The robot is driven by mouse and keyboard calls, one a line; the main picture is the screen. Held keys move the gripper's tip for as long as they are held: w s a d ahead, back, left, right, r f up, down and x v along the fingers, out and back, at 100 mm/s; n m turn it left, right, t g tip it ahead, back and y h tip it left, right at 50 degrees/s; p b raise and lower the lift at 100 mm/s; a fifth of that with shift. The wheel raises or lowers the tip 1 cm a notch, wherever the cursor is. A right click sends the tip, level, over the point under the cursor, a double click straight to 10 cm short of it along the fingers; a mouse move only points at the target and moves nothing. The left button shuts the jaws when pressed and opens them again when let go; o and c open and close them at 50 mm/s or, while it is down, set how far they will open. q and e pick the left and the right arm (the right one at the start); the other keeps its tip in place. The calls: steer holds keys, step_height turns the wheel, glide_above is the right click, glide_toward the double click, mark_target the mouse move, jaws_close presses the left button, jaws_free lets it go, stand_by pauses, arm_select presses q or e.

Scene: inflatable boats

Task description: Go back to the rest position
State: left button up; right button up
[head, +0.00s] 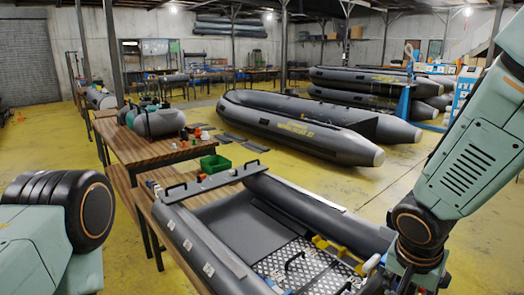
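My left arm (60,225) shows only as a teal and black link at the lower left, and its gripper is outside the picture. My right arm (465,165) comes down from the upper right. Its black wrist joint (418,228) is over the right side of the grey inflatable boat (190,235) on the near table. The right arm runs out at the bottom edge, and I do not see its fingers.
The near wooden table (125,190) carries the grey boat, with a silver tread-plate floor (300,262) and yellow parts (322,243). A green bin (215,164) stands behind it. A large grey boat (290,125) lies on the yellow floor beyond. Open floor (45,145) is at left.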

steer(key=w+a+f+n+t+y+b, duration=0.1)
steer(key=w+a+f+n+t+y, duration=0.1)
steer(key=w+a+f+n+y, duration=0.25)
steer(key=s+a+f+n+h+b, duration=0.1)
steer(key=s+f+n+b, duration=0.3)
steer(key=s+f, duration=0.6)
steer(key=s+d+f+g+b, duration=0.2)
steer(key=s+f+g+b, duration=0.2)
steer(key=s+f, duration=1.5)
steer(key=shift+s+f+h+b, duration=0.2)
steer(key=shift+f+h+b, duration=0.25)
steer(key=shift+f+b, duration=0.25)
steer(key=shift+s, duration=0.1)
